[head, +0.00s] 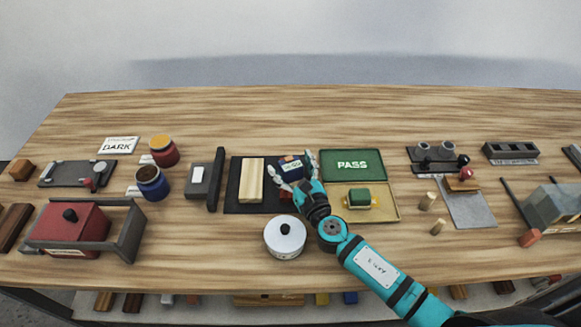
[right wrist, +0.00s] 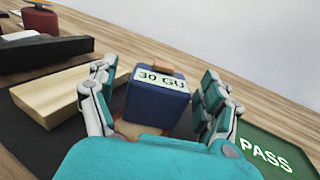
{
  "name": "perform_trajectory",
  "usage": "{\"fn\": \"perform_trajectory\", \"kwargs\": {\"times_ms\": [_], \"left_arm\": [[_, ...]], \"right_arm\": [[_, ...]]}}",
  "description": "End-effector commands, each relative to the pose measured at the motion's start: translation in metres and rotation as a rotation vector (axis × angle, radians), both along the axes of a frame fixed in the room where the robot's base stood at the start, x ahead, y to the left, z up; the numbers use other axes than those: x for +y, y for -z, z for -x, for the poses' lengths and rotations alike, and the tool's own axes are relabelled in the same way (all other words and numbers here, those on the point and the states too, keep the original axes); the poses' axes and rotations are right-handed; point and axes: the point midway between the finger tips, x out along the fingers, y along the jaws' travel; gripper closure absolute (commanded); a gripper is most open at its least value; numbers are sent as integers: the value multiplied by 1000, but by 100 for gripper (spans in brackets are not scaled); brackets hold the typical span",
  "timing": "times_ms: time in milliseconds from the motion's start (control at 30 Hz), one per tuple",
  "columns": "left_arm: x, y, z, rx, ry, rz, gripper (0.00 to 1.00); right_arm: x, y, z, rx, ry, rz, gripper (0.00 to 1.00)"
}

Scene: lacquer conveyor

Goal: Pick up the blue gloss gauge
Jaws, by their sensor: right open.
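The blue gloss gauge (head: 289,167) stands on the dark mat (head: 241,204) in the middle of the table. In the right wrist view the blue gauge (right wrist: 156,103) shows a pale label reading "30 GU". My right gripper (head: 294,163) is open, with a finger on each side of the gauge. In the right wrist view the fingers (right wrist: 158,72) flank the gauge, with a gap visible on both sides. The lower part of the gauge is partly hidden by the gripper's body. My left gripper is not in view.
A pale wooden block (head: 251,181) lies left of the gauge on the mat. A green PASS tray (head: 352,164) and a yellow tray (head: 395,212) lie to the right. A white lidded pot (head: 284,243) stands in front. The table behind the mat is clear.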

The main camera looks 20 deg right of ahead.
Motion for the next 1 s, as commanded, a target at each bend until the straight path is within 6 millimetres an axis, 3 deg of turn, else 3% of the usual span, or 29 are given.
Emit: {"fn": "perform_trajectory", "kwargs": {"times_ms": [300,833,1000], "left_arm": [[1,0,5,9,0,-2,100],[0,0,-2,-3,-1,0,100],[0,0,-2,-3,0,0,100]], "right_arm": [[1,1,-6,1,0,0,19],[1,1,-6,1,0,0,88],[1,-1,-6,-2,0,0,90]]}}
